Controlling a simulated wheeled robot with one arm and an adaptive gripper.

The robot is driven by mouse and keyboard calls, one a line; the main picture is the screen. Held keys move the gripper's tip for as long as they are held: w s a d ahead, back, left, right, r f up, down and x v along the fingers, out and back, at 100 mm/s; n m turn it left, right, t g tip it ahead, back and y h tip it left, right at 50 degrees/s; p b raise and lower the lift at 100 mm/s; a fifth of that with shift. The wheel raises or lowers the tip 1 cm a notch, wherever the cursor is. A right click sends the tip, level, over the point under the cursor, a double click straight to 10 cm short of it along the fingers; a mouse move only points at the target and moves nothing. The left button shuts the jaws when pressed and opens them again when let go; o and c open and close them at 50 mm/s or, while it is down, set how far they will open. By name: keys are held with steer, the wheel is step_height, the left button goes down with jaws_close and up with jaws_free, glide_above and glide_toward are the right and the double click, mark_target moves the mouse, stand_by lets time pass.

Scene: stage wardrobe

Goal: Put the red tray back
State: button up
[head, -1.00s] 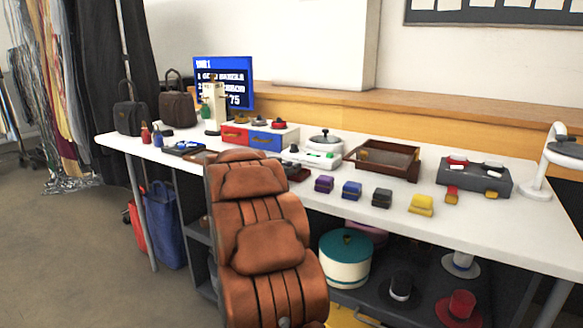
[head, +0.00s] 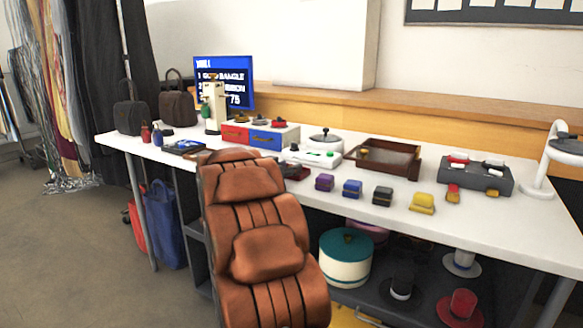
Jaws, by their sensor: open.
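A red drawer front (head: 236,134) sits beside a blue one (head: 266,140) in a white box on the table. It looks flush with the box. A reddish-brown open tray (head: 410,165) lies toward the back of the table, with a small yellowish item at its left end. A small dark red item (head: 294,172) lies near the front edge, partly hidden by the brown padded shape in front. I cannot tell which of these is the red tray. My gripper is not in view.
The long white table (head: 480,222) holds several small coloured blocks, a white scale (head: 318,155), a grey case (head: 475,178), bags and a blue screen (head: 224,82). Hats and a teal-lidded round box (head: 345,258) stand below. Open floor (head: 80,260) lies at left.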

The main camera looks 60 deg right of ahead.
steer(key=a+p, duration=0.1)
steer(key=a, duration=0.1)
steer(key=a+r+p, duration=0.1)
steer(key=a, duration=0.1)
steer(key=shift+s+a+r, duration=0.1)
steer(key=shift+a, duration=0.05)
steer(key=shift+a+p, duration=0.35)
steer(key=shift+a, duration=0.45)
